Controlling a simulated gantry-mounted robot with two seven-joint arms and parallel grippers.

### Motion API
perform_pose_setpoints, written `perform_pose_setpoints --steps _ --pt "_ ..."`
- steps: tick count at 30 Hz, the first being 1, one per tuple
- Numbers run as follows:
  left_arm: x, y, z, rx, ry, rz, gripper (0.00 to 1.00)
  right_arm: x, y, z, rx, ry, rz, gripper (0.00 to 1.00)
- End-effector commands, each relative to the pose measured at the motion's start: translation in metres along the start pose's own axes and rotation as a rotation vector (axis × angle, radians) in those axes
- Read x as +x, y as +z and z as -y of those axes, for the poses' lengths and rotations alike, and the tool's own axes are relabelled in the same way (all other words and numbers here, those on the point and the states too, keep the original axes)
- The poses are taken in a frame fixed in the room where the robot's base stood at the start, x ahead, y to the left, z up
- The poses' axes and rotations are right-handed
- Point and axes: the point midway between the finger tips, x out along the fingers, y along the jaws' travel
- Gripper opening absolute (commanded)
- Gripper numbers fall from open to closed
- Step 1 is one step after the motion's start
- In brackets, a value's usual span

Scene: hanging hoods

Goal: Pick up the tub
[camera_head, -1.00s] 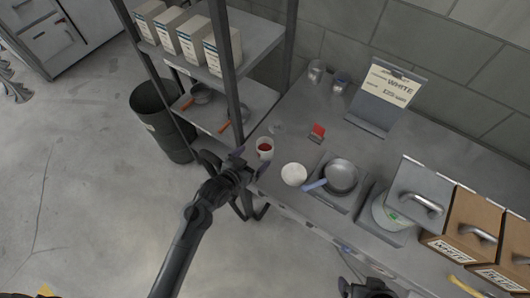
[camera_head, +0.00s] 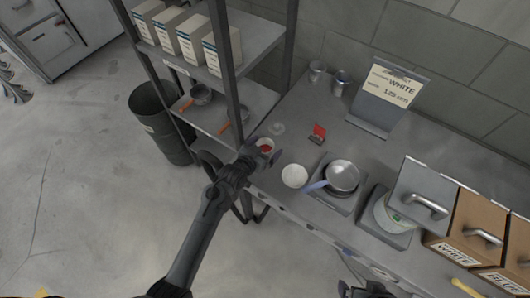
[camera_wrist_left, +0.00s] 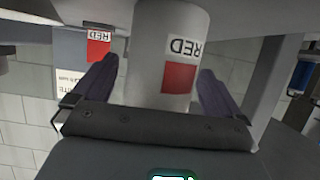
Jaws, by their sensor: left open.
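In the left wrist view, which looks upside down, the tub (camera_wrist_left: 172,45) carries a label reading RED with a red patch. My left gripper (camera_head: 250,152) is open at the tub and hides part of it in the head view. In the wrist view its two dark fingers (camera_wrist_left: 156,72) stand on either side of the tub, with gaps visible. My right gripper (camera_head: 368,290) shows only partly at the bottom edge of the head view.
A white round item (camera_head: 294,176) and a pan (camera_head: 341,177) stand right of the tub. A red card (camera_head: 319,131) is behind it. A dark shelf post (camera_head: 224,75) rises close to its left. A sign (camera_head: 390,85) stands at the back.

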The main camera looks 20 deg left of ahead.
Motion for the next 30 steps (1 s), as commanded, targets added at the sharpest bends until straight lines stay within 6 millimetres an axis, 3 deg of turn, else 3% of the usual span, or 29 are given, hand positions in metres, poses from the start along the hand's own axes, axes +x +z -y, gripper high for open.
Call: perform_pose_setpoints --steps 5,13,23,30 --pt "0.000 0.000 0.000 0.000 0.000 0.000 0.96 0.000 0.000 -0.002 -0.006 0.005 0.001 1.00" --pt "0.000 0.000 0.000 0.000 0.000 0.000 0.55 0.000 0.001 -0.002 -0.007 0.006 0.002 1.00" --pt "-0.001 -0.002 0.000 0.000 0.000 -0.002 0.55 -0.001 0.000 -0.001 -0.003 0.002 0.001 1.00" --pt "-0.005 -0.013 -0.001 0.000 0.001 -0.002 0.55 -0.013 -0.004 0.000 0.002 -0.001 0.000 1.00"
